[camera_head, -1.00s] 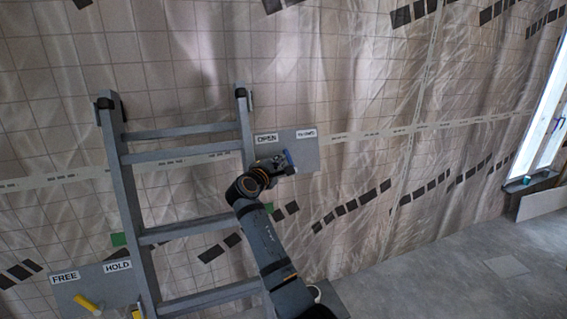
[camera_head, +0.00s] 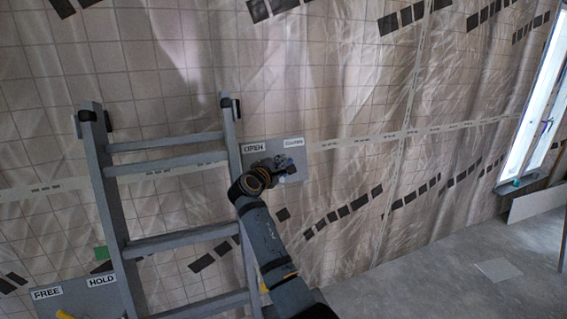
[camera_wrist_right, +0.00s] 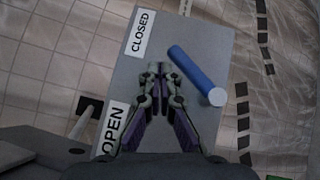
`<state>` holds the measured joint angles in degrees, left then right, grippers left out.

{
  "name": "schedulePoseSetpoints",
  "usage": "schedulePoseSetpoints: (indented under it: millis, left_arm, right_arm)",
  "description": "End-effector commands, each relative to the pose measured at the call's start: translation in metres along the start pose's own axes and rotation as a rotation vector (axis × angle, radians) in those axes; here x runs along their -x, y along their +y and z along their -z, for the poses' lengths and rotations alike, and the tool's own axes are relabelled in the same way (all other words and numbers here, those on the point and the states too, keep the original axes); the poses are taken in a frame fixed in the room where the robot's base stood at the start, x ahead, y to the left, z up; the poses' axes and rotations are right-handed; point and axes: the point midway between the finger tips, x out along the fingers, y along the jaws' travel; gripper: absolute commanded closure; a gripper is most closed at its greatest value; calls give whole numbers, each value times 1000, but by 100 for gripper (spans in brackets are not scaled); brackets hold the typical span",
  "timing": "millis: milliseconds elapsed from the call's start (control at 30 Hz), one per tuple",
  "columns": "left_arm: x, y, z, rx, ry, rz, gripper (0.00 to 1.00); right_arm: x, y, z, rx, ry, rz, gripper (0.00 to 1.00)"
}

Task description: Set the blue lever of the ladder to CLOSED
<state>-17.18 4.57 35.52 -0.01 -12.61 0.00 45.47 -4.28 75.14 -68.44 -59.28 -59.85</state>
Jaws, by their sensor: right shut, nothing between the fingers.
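The blue lever (camera_wrist_right: 195,75) shows as a slanted rod with a pale round end in the right wrist view, over a grey panel (camera_wrist_right: 185,30). The panel has a CLOSED label (camera_wrist_right: 141,33) at the top left and an OPEN label (camera_wrist_right: 112,130) lower down. My right gripper (camera_wrist_right: 157,68) is shut and empty, left of the lever, with its tips between the labels and the lever. I cannot tell whether it touches the lever. In the head view my right gripper (camera_head: 287,168) is in front of the panel (camera_head: 276,151) and largely hides the lever. My left gripper is not in view.
The grey ladder (camera_head: 107,190) stands left of my right arm. A second panel (camera_head: 85,306) with FREE and HOLD labels is at lower left, with a yellow part (camera_head: 65,314) at the picture's edge. Open floor (camera_head: 440,270) lies at right.

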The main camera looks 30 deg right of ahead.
Motion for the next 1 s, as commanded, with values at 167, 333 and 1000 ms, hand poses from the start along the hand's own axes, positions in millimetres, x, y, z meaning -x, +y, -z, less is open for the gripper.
schedulePoseSetpoints:
  millis: [167,333,1000]
  left_arm:
    - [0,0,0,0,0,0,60]
    - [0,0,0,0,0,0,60]
    - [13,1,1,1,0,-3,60]
  right_arm:
    - [1,1,2,0,4,-1,100]
    - [1,1,3,0,6,-2,100]
    - [-4,12,-4,1,4,-2,100]
